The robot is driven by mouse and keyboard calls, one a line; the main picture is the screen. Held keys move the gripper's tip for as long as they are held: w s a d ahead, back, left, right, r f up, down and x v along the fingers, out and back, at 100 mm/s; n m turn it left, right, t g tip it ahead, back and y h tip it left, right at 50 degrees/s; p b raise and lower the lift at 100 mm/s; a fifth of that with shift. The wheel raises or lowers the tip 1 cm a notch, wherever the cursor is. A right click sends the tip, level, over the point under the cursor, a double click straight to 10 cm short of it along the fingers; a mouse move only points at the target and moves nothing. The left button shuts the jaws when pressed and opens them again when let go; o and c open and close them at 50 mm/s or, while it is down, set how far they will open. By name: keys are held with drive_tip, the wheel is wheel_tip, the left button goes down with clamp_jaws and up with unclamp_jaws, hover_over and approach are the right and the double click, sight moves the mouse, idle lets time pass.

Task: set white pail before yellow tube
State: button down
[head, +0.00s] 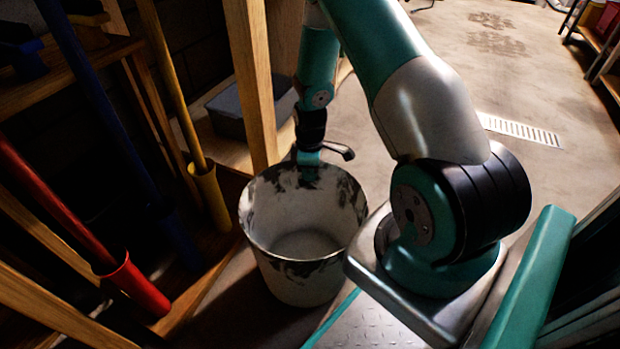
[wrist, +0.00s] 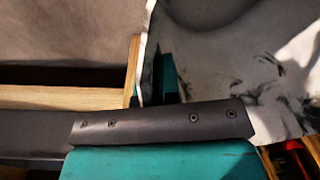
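The white pail (head: 306,283), stained with dark patches, stands upright and empty near my base in the head view. I cannot tell if it touches the floor. My gripper (head: 312,157) is at the pail's far rim, with a teal part against the rim. The wrist view shows the stained pail wall (wrist: 225,50) close beside my gripper's teal and dark parts. Whether the fingers are closed on the rim is hidden. The yellow tube (head: 211,197) stands on the wooden rack, left of the pail, with a yellow pole in it.
A blue tube (head: 178,238) and a red tube (head: 138,285) hold poles left of the pail. A wooden post (head: 252,85) rises behind it, near a grey box (head: 228,110). Open floor (head: 480,75) with a drain grate (head: 520,129) lies at the upper right.

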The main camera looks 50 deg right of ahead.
drive_tip(key=shift+f, duration=0.6)
drive_tip(key=c, duration=1.3)
unclamp_jaws()
drive_tip(key=shift+c, duration=0.2)
